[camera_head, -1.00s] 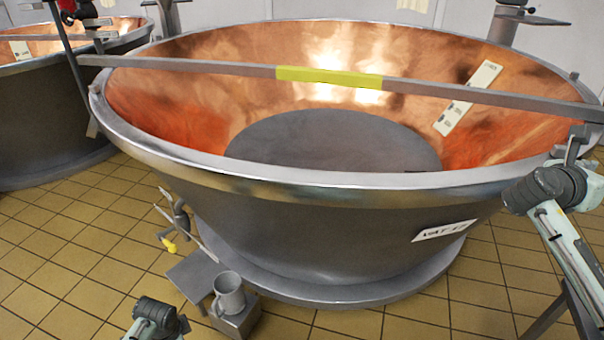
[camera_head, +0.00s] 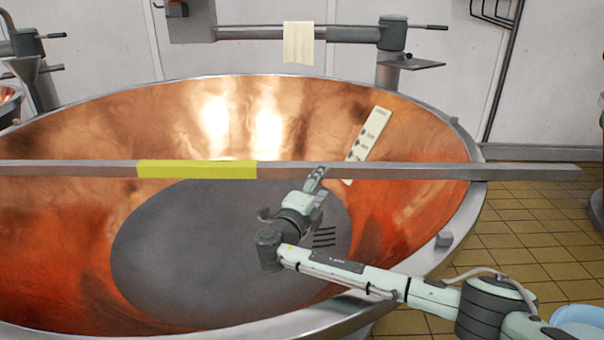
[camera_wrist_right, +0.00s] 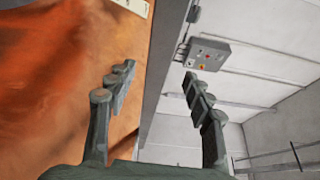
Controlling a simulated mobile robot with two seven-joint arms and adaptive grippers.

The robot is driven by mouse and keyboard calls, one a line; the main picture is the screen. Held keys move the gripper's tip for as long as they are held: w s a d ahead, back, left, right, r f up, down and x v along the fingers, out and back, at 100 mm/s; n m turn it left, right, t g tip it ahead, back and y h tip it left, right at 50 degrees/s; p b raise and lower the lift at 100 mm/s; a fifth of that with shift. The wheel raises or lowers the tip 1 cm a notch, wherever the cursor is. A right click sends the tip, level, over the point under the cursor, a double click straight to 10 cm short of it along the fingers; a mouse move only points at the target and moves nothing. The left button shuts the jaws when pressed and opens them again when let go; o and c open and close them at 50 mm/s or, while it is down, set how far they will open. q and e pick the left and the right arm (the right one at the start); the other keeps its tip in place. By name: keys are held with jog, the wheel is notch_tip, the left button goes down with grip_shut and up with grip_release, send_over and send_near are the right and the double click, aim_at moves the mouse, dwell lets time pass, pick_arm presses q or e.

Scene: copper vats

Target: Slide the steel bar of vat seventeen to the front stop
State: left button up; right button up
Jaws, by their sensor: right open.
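The steel bar (camera_head: 400,171) lies across the top of the copper vat (camera_head: 60,235), with a yellow section (camera_head: 197,169) left of centre. Its right end reaches past the vat's rim; its left end is cut off by the picture. My right gripper (camera_head: 316,178) is at the near side of the bar, right of the yellow section. In the right wrist view the open fingers (camera_wrist_right: 155,95) stand on either side of the bar (camera_wrist_right: 165,75), with gaps visible. Whether they touch it is unclear. My left gripper is out of view.
A pale marked strip (camera_head: 372,135) is on the inner copper wall. A cloth (camera_head: 298,43) hangs from a horizontal arm behind the vat. Tiled floor (camera_head: 530,235) is open at the right.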

aim_at(326, 178)
jog(key=shift+n, duration=0.4)
jog(key=b+x, duration=0.1)
jog(key=x, duration=0.2)
jog(key=a+b+x, duration=0.1)
jog(key=x, duration=0.2)
jog(key=shift+w+f, duration=0.15)
jog(key=shift+w, duration=0.35)
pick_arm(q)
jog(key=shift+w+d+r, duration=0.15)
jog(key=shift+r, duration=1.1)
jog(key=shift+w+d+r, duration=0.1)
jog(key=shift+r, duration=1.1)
pick_arm(e)
jog(key=shift+w+d+y, duration=0.25)
jog(key=shift+w+y, duration=0.05)
jog(key=shift+w, duration=0.2)
jog(key=shift+c, duration=0.2)
grip_shut()
